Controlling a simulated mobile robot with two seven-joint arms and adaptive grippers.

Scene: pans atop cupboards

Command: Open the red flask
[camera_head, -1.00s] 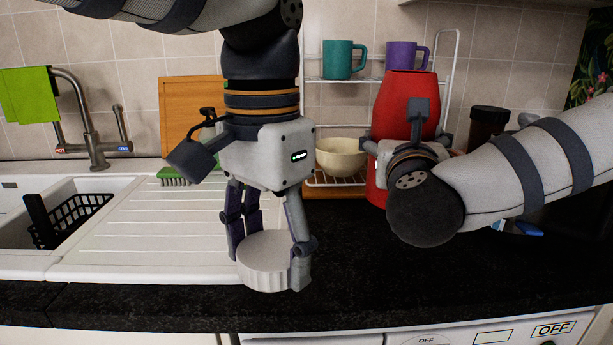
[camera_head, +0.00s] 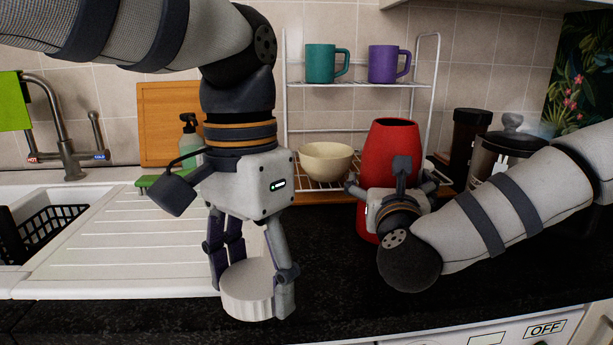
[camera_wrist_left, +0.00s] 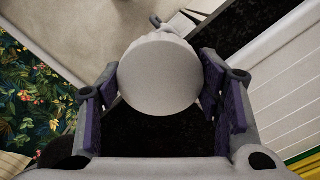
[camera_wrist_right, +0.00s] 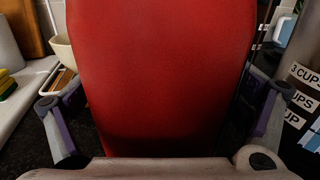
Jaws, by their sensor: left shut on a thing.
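The red flask (camera_head: 394,142) stands upright on the dark counter, and its top shows a dark opening with no lid on it. My left gripper (camera_head: 252,292) is shut on a white ribbed round lid (camera_head: 248,283) and holds it out in front, left of the flask. The lid's flat face also shows between the fingers in the left wrist view (camera_wrist_left: 160,75). My right gripper (camera_head: 392,190) has its fingers on either side of the flask. In the right wrist view the flask (camera_wrist_right: 165,75) fills the space between spread fingers, with narrow gaps beside it.
A white wire rack with a teal mug (camera_head: 320,63), a purple mug (camera_head: 388,63) and a cream bowl (camera_head: 326,160) stands behind. Dark jars (camera_head: 468,140) stand right of the flask. The sink and drainer (camera_head: 110,250) are left. The front counter (camera_head: 340,280) is clear.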

